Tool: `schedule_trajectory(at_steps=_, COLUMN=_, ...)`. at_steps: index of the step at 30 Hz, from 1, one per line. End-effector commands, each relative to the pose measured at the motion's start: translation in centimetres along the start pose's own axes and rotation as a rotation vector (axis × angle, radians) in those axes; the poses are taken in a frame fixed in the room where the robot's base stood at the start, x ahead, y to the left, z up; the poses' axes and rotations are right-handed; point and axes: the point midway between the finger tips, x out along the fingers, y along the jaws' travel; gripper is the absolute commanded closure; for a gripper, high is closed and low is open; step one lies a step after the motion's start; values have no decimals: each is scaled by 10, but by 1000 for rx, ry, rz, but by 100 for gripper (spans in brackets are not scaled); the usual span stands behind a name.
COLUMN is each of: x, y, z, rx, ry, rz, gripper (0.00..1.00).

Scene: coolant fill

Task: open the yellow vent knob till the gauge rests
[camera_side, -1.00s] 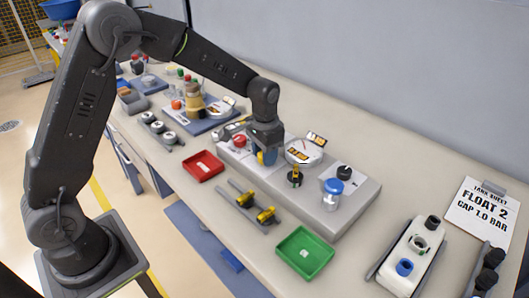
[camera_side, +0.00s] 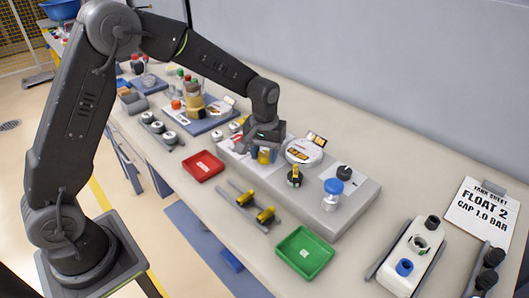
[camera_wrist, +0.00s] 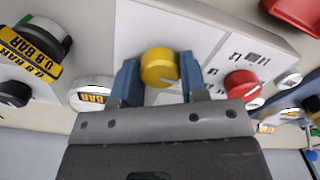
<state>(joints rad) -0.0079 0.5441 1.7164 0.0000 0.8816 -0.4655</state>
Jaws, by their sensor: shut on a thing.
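The yellow vent knob (camera_wrist: 160,67) sits on a white panel in the wrist view. It also shows in the side view (camera_side: 264,156), below my wrist. My gripper (camera_wrist: 159,76) is shut on the knob, with one blue finger against its left and one against its right. In the side view my gripper (camera_side: 265,154) is low over the grey console. A white round gauge (camera_side: 304,150) stands just right of the gripper. In the wrist view it is probably the white dial (camera_wrist: 92,94), cut off by the left finger. Its needle is too small to read.
A red knob (camera_wrist: 242,84) is close right of the gripper in the wrist view. A black knob (camera_side: 344,172) and a blue-capped jar (camera_side: 332,194) stand right on the console. Red (camera_side: 203,168) and green (camera_side: 304,268) trays lie in front.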

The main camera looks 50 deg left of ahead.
Motion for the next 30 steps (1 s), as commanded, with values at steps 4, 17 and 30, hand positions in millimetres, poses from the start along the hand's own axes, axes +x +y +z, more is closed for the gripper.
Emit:
schedule_trajectory(at_steps=4, x=-1, y=0, z=0, rx=-14, ry=2, rz=1, gripper=84)
schedule_trajectory(at_steps=17, x=-1, y=0, z=0, rx=-15, ry=2, rz=1, gripper=53)
schedule_trajectory(at_steps=30, x=-1, y=0, z=0, rx=-14, ry=1, rz=1, gripper=35)
